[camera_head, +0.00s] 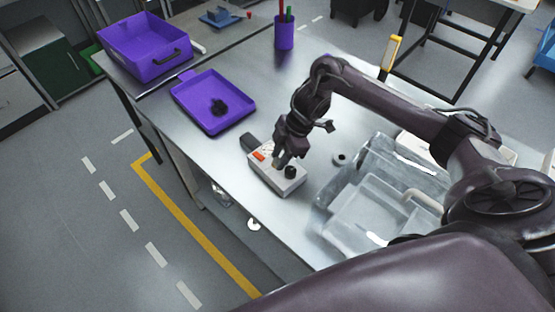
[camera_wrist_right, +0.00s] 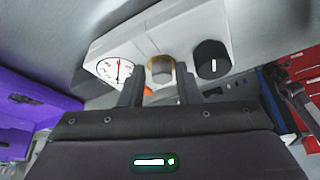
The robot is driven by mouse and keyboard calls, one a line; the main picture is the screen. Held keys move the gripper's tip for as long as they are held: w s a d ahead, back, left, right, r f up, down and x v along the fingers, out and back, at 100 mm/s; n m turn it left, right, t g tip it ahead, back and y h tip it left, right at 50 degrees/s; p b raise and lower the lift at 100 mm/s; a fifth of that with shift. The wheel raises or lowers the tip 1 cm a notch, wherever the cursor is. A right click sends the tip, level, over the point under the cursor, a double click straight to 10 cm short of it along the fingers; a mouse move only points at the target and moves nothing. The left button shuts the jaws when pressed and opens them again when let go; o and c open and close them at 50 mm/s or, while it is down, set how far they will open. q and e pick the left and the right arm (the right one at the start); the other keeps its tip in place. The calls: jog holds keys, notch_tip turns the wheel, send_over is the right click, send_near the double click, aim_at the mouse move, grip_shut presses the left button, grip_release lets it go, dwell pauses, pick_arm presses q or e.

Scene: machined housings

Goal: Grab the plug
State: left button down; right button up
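A white box-shaped housing (camera_head: 262,176) stands on the metal table below my right gripper (camera_head: 281,156). It has an orange switch and a black knob (camera_head: 291,172) on top. In the right wrist view its face carries a round gauge (camera_wrist_right: 117,71), a grey plug with a brass-coloured ring (camera_wrist_right: 161,70), and the black knob (camera_wrist_right: 211,60). My right gripper's fingers (camera_wrist_right: 160,85) stand apart, one on each side of the plug, with gaps visible; contact does not show. In the head view the gripper partly hides the plug. My left gripper is not in view.
A purple tray (camera_head: 194,90) with a black object (camera_head: 218,107) lies behind left. A purple bin (camera_head: 140,62) and a purple pen cup (camera_head: 284,36) stand farther back. A clear container (camera_head: 335,222) sits right of the housing. The table's front edge is close to the housing.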

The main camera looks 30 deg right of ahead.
jog(key=shift+s+a+f, duration=0.15)
jog(key=shift+s, duration=0.05)
jog(key=c, duration=0.5)
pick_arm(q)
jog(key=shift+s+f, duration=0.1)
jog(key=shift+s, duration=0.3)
pick_arm(e)
grip_shut()
